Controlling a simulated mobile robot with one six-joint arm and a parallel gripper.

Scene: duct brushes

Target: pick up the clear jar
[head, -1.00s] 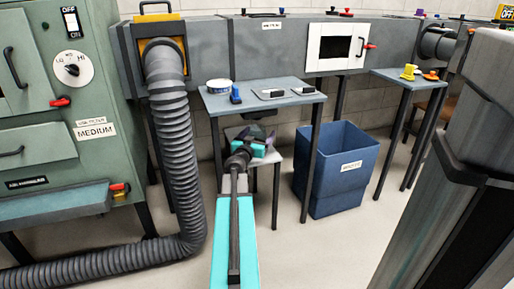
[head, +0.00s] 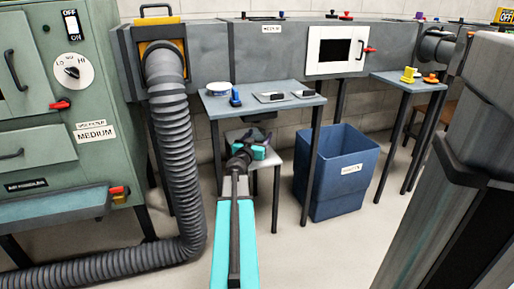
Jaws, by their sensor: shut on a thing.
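My arm reaches forward under the blue-grey table (head: 262,88).
A blue bin (head: 337,170) stands right of the table. A ribbed grey hose (head: 168,110) runs down on the left. Table legs stand close to my gripper.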

